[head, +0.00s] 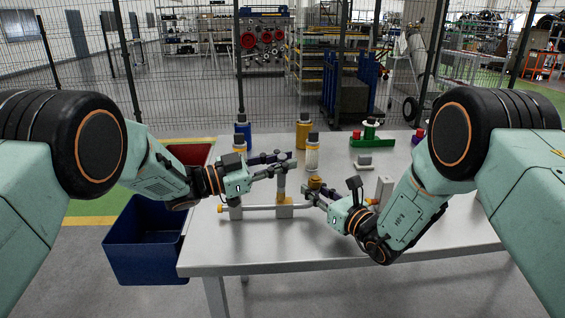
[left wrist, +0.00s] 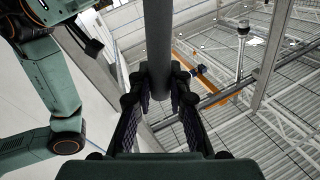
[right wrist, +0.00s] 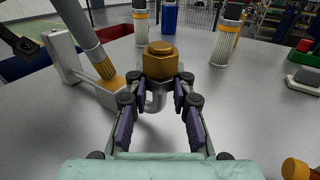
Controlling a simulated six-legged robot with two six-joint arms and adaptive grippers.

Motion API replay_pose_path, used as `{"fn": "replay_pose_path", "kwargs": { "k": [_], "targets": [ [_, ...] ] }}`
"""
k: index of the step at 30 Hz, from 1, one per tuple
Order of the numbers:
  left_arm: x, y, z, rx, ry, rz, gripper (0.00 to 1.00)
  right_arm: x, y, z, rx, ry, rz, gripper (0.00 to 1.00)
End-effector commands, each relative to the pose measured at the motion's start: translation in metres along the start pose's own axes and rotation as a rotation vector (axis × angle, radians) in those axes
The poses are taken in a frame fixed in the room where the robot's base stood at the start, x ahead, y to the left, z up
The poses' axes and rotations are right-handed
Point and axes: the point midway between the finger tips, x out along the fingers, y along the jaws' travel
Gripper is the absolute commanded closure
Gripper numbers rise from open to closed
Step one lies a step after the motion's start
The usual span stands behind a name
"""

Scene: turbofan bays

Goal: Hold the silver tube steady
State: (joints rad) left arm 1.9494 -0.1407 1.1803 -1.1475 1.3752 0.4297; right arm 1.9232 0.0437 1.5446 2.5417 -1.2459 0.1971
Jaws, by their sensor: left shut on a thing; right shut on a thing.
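The silver tube (head: 281,184) stands roughly upright in the head view. My left gripper (head: 284,162) is shut on its upper part. In the left wrist view the tube (left wrist: 159,40) runs between both fingers. In the right wrist view the tube (right wrist: 86,30) slants down to a gold collar at its lower end, above a pale fixture. My right gripper (head: 311,192) is shut on a gold hex fitting (right wrist: 160,62), just right of the tube. A curved silver pipe (right wrist: 156,99) shows below that fitting. The fingers partly hide the fitting in the head view.
A horizontal grey bar (head: 255,208) lies along the table (head: 350,245). Bottles (head: 312,152) stand behind the grippers. A blue bin (head: 145,245) is left of the table. The table's front middle is clear.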

Motion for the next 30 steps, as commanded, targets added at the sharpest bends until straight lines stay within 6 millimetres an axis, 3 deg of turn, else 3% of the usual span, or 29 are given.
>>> {"fn": "replay_pose_path", "kwargs": {
  "k": [30],
  "targets": [
    [0.008, -0.024, -0.081, 0.001, 0.000, 0.000, 1.00, 0.000, 0.000, 0.000, 0.000, -0.001, 0.000, 1.00]
  ]
}}
